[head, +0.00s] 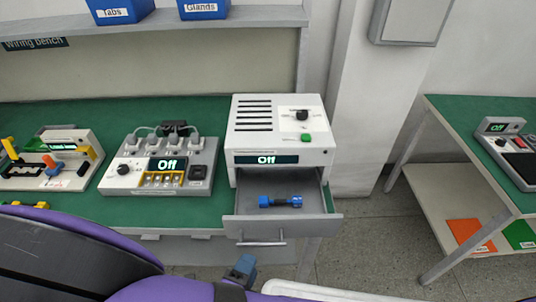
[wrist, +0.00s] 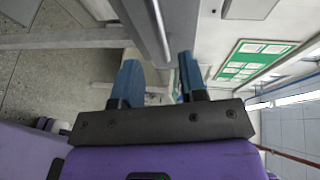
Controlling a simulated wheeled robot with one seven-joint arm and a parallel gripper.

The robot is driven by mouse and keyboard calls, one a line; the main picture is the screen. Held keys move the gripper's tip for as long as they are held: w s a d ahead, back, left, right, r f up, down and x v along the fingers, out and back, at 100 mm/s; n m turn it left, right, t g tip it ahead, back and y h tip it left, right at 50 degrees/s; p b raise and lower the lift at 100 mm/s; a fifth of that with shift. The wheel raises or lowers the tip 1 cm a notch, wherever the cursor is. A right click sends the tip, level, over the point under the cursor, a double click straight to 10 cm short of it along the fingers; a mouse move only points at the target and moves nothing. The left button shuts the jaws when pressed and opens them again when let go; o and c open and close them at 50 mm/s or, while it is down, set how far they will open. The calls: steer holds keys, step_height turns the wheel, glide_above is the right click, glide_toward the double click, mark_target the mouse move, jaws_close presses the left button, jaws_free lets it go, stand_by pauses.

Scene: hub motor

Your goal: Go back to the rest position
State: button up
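My gripper (wrist: 158,80) shows in the wrist view with its two blue fingers apart and nothing held between them. In the head view, a blue fingertip of my gripper (head: 242,266) shows low at the bottom centre, in front of the bench and below the open drawer (head: 238,228). My purple arm covers the lower left of that view. A blue and black part (head: 281,201) lies in the drawer, clear of the gripper. The drawer is pulled out from the white box (head: 272,130), whose display reads "Off".
A grey unit with plugs and an "Off" display (head: 140,180) and a fixture with yellow and orange pieces (head: 55,178) stand on the green bench (head: 205,212). Blue bins (head: 118,14) sit on the shelf above. A second table (head: 450,130) stands right, across open floor (head: 375,235).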

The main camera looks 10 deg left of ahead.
steer(key=w+d+r+m+g+h, duration=0.2)
steer(key=w+d+r+m+g, duration=0.1)
steer(key=w+d+r+m, duration=0.3)
steer(key=w+d+r+m+g+h, duration=0.2)
steer(key=w+d+r+m+g, duration=0.15)
steer(key=r+m, duration=0.45)
steer(key=w+d+r+m+g+h, duration=0.2)
steer(key=w+d+r+m+g, duration=0.25)
steer(key=r+m, duration=0.25)
steer(key=w+d+r+m+g+y, duration=0.2)
steer(key=d+r+m+g+y, duration=0.1)
steer(key=d+r+m, duration=0.85)
steer(key=s+d+r+m+t+y, duration=0.1)
steer(key=s+d+r+m+y, duration=0.2)
steer(key=m, duration=0.7)
steer(key=s+d+r+m+t+y, duration=0.2)
steer(key=s+d+r+m+y, duration=0.1)
steer(key=s+d+r+m, duration=0.4)
steer(key=d+r+m, duration=0.1)
steer(key=d+m, duration=0.2)
steer(key=d, duration=0.2)
steer(key=shift+s+r+t, duration=0.3)
steer(key=shift+s+r, duration=0.05)
